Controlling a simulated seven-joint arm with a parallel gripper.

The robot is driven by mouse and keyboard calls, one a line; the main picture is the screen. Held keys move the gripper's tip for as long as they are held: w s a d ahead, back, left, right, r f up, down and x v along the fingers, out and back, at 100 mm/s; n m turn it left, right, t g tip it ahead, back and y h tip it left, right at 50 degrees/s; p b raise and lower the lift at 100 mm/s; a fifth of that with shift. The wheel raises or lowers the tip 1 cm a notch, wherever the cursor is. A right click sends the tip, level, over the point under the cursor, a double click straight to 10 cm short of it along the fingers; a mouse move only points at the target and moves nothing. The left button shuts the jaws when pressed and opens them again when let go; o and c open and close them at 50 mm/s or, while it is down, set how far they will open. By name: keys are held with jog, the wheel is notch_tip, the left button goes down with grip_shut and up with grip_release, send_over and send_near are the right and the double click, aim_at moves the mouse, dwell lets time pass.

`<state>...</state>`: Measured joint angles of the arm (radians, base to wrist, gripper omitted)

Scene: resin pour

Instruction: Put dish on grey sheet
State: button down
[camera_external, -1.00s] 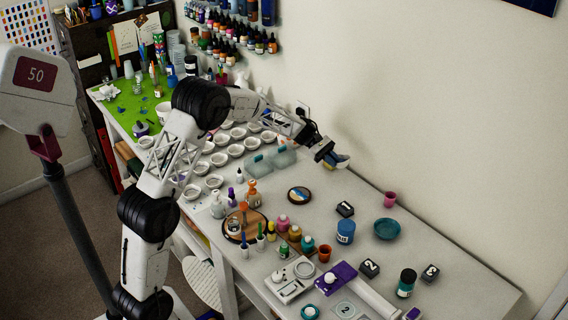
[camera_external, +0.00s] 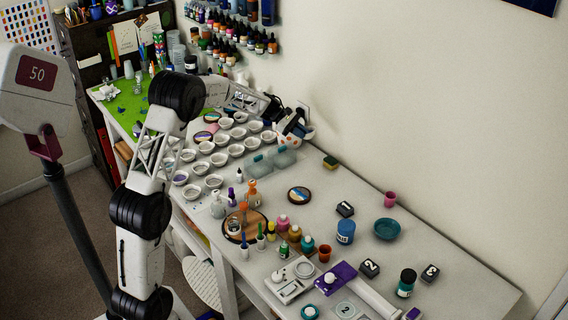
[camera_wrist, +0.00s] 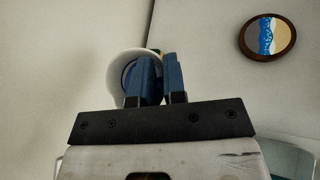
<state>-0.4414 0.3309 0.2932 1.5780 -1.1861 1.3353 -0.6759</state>
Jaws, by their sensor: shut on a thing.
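My gripper (camera_external: 298,133) is beyond the rows of small white dishes, near the wall. In the wrist view its blue fingers (camera_wrist: 160,80) are closed on the rim of a round white dish (camera_wrist: 117,74). The dish is tilted, with its open side partly hidden by the fingers. In the external view the held dish is too small to make out clearly. I cannot clearly pick out a separate grey sheet.
Several white dishes (camera_external: 237,151) stand in rows, beside clear teal blocks (camera_external: 271,160). A sponge (camera_external: 330,162) lies by the wall. A round picture coaster (camera_external: 299,195) also shows in the wrist view (camera_wrist: 267,37). Bottles and a teal bowl (camera_external: 387,229) stand farther right.

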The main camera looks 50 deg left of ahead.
jog(key=s+a+n+t+y, duration=0.15)
jog(key=s+a, duration=0.25)
jog(key=a, duration=0.7)
jog(key=s+a+n+t+y, duration=0.15)
jog(key=s+a, duration=0.35)
jog(key=a, duration=0.6)
jog(key=s+a+n+t+y, duration=0.1)
jog(key=s+a+n+y, duration=0.2)
jog(key=a, duration=0.8)
jog(key=s+a+n+t+y, duration=0.1)
jog(key=s+a+n+y, duration=0.25)
jog(key=s+a, duration=1.8)
jog(key=shift+n, duration=0.45)
jog(key=f, duration=0.3)
jog(key=a+f, duration=0.1)
jog(key=f, duration=0.1)
jog(key=shift+f, duration=3.05)
jog(key=shift+f, duration=0.1)
jog(key=shift+f, duration=1.8)
